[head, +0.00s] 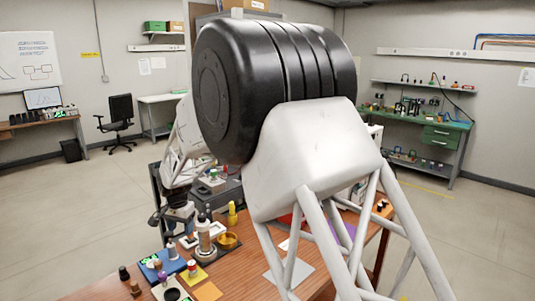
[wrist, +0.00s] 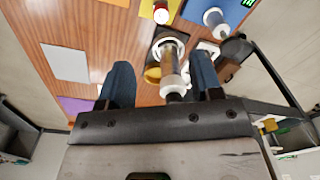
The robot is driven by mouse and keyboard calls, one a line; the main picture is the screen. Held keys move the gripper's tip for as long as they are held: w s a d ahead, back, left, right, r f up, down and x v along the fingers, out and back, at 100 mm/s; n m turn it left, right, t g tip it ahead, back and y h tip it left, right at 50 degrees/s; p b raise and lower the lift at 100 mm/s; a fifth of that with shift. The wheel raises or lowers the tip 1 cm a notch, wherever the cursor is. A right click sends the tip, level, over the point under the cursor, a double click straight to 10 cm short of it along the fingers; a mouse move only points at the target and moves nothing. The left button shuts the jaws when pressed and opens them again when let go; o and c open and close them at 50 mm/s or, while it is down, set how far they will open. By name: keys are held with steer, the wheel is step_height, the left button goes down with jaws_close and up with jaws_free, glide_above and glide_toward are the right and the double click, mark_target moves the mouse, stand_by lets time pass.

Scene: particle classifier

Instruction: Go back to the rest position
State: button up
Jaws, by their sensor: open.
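My gripper (wrist: 160,66) shows in the wrist view as two dark blue fingers set wide apart. A cylindrical device (wrist: 170,68) with a white ring and a tan body shows between them in the picture. I see no contact with either finger, and its distance from them is hard to tell. In the head view what looks like the same device (head: 204,236) stands upright on the wooden table (head: 150,243). My own large arm links fill the middle of the head view. They hide part of the table, and I cannot clearly make out the gripper there.
A yellow bowl (head: 228,242) sits beside the device. A yellow bottle (head: 232,214) stands behind it. Blue (head: 153,262), yellow (head: 199,279) and orange (head: 207,292) mats lie in front, some with small items. A white sheet (wrist: 65,63) and a purple sheet (wrist: 76,105) lie flat.

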steer(key=s+d+r, duration=0.5)
steer(key=d, duration=0.5)
steer(key=s+d+r+n+t, duration=0.1)
steer(key=s+d+r, duration=0.45)
steer(key=d, duration=0.45)
steer(key=s+d+r, duration=0.5)
steer(key=d+r, duration=0.1)
steer(key=d, duration=0.4)
steer(key=s+d, duration=0.6)
steer(key=s, duration=0.3)
steer(key=s+d+f+n, duration=0.1)
steer(key=s+d, duration=0.5)
steer(key=s, duration=0.4)
steer(key=s+d+f+n+t, duration=0.1)
steer(key=s+d, duration=0.4)
steer(key=s, duration=0.4)
steer(key=shift+s+d, duration=0.2)
steer(key=shift+d, duration=0.2)
